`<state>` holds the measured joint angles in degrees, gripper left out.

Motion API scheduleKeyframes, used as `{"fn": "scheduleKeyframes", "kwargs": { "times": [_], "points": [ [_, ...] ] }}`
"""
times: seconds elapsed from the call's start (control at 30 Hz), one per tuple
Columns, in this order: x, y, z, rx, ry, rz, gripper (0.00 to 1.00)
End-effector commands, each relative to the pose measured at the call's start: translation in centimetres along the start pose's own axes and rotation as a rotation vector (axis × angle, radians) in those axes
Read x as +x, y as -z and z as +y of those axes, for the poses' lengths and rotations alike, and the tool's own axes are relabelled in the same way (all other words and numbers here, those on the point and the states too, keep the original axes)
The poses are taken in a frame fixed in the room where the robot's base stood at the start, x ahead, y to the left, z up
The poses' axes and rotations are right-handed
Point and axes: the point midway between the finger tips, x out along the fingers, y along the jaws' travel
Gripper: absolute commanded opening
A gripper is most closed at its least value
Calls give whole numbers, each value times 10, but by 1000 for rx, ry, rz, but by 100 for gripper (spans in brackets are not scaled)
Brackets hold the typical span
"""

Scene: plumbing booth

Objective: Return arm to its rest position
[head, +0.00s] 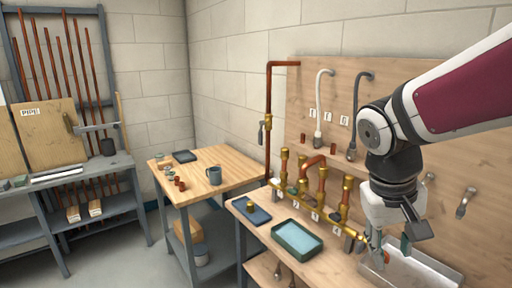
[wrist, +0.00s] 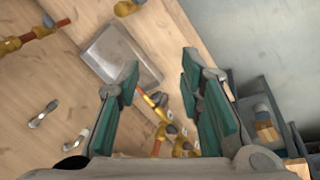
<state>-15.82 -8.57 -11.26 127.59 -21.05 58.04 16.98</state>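My gripper (head: 388,254) hangs at the right of the head view, over the right part of the workbench. In the wrist view my gripper (wrist: 160,72) shows two fingers with teal pads spread well apart. Nothing is held between the pads. Brass and copper fittings (wrist: 160,103) show in the gap, beyond the fingers. A clear-grey metal tray (head: 422,268) lies beneath and beside the gripper in the head view. It also shows past the fingertips in the wrist view (wrist: 112,50). The arm partly covers the board behind it.
A brass manifold with valves (head: 322,203) stands along the workbench, close left of my gripper. A green tray (head: 297,238) and a blue tray (head: 251,211) lie on the bench. A wooden backboard (head: 437,80) rises behind my arm.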

Motion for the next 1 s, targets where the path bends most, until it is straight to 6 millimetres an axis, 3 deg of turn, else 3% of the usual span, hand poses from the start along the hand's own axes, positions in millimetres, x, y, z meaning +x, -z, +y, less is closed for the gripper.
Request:
{"fn": "scheduleKeyframes", "kwargs": {
  "times": [0.3,0.5,0.7,1.0],
  "points": [
    [-39,-84,-10,25,193,145,34],
    [-47,-120,-23,25,249,226,34],
    [-49,-132,-29,23,266,260,34],
    [-49,-132,-29,22,267,260,34]
  ]
}}
